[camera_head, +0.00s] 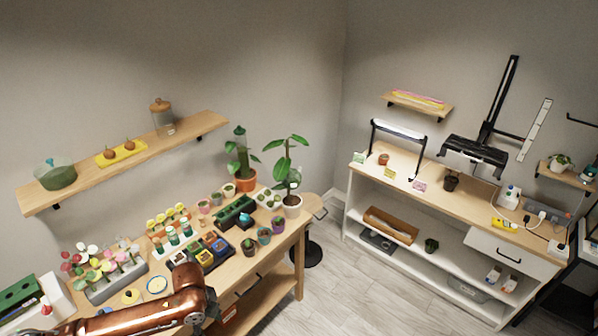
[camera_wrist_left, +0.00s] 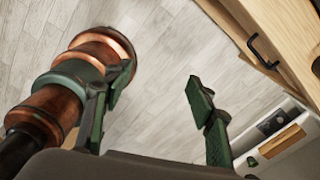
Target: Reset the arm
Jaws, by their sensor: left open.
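My left arm (camera_head: 150,312) shows in the head view as a copper-coloured link. It comes in from the left along the bottom edge, in front of the near part of the wooden plant table (camera_head: 252,266). Its gripper cannot be made out there. In the left wrist view my left gripper (camera_wrist_left: 160,82) has its two green fingers spread, with only the pale floor visible between them. A copper and green arm part of mine shows behind the left finger. My right gripper is in neither view.
The plant table carries potted plants, a flower rack (camera_head: 118,276) and a dark tray (camera_head: 203,251). A wall shelf (camera_head: 185,137) hangs above it. A white shelf unit (camera_head: 445,262) stands at the right.

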